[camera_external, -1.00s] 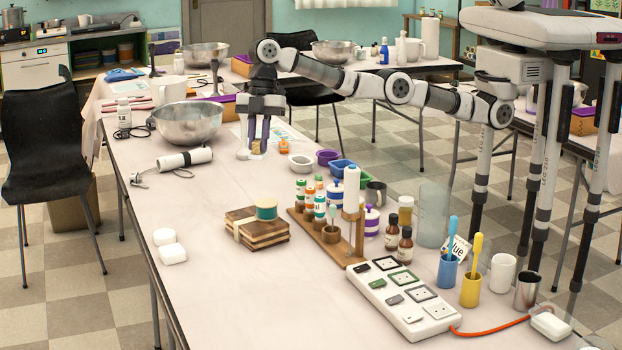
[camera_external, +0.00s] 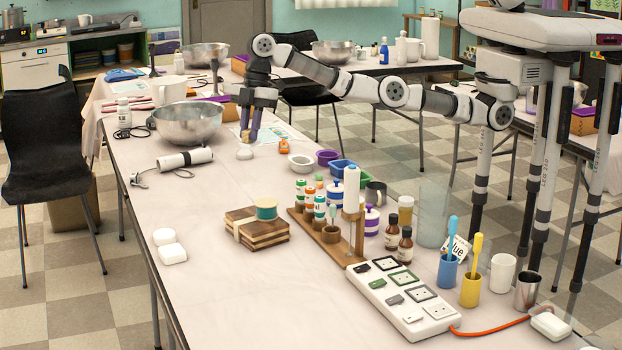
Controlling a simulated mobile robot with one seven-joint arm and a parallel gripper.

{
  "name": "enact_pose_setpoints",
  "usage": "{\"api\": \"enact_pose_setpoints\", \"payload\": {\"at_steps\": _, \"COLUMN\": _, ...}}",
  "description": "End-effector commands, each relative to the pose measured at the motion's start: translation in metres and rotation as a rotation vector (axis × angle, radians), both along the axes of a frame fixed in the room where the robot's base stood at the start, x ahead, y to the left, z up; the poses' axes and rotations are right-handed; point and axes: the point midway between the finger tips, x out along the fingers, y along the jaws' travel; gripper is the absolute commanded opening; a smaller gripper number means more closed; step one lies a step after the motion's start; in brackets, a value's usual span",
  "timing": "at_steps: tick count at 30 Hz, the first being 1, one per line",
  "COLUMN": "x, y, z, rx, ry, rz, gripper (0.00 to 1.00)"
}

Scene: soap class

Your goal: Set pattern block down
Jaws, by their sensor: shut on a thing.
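My gripper (camera_external: 249,138) hangs fingers-down at the far part of the long table (camera_external: 215,285), just right of the large metal bowl. Its dark purple fingers are seen partly edge-on and are shut on the pattern block. The block is mostly hidden between the fingertips and too small to make out clearly. The fingertips are low, just above a small white rounded object (camera_external: 244,153). I cannot tell whether the block touches the table.
A metal bowl (camera_external: 187,124) stands left of my gripper, with a white cylinder (camera_external: 185,160) in front. A small orange object (camera_external: 284,146), a white bowl (camera_external: 301,163) and a purple bowl (camera_external: 327,157) are to the right. Printed paper lies behind. The table's left front is mostly clear.

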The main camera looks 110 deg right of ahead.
Motion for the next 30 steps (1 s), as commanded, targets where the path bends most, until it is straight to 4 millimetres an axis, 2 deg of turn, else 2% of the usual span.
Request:
{"api": "enact_pose_setpoints", "payload": {"at_steps": 5, "x": -0.013, "y": -0.06, "z": -0.008, "rx": 0.004, "ry": -0.002, "rz": -0.214, "gripper": 0.0}}
{"api": "enact_pose_setpoints", "payload": {"at_steps": 9, "x": -0.032, "y": -0.114, "z": -0.019, "rx": 0.004, "ry": 0.0, "rz": -0.417, "gripper": 0.0}}
{"api": "enact_pose_setpoints", "payload": {"at_steps": 12, "x": -0.046, "y": -0.142, "z": -0.028, "rx": 0.003, "ry": 0.001, "rz": -0.53, "gripper": 0.0}}
{"api": "enact_pose_setpoints", "payload": {"at_steps": 15, "x": -0.056, "y": -0.161, "z": -0.034, "rx": 0.002, "ry": 0.002, "rz": -0.606, "gripper": 0.0}}
{"api": "enact_pose_setpoints", "payload": {"at_steps": 20, "x": -0.063, "y": -0.172, "z": -0.048, "rx": 0.003, "ry": 0.002, "rz": -0.656, "gripper": 0.0}}
{"api": "enact_pose_setpoints", "payload": {"at_steps": 23, "x": -0.064, "y": -0.173, "z": -0.069, "rx": -0.001, "ry": 0.005, "rz": -0.66, "gripper": 0.0}}
{"api": "enact_pose_setpoints", "payload": {"at_steps": 30, "x": -0.064, "y": -0.172, "z": -0.132, "rx": 0.0, "ry": 0.006, "rz": -0.657, "gripper": 0.0}}
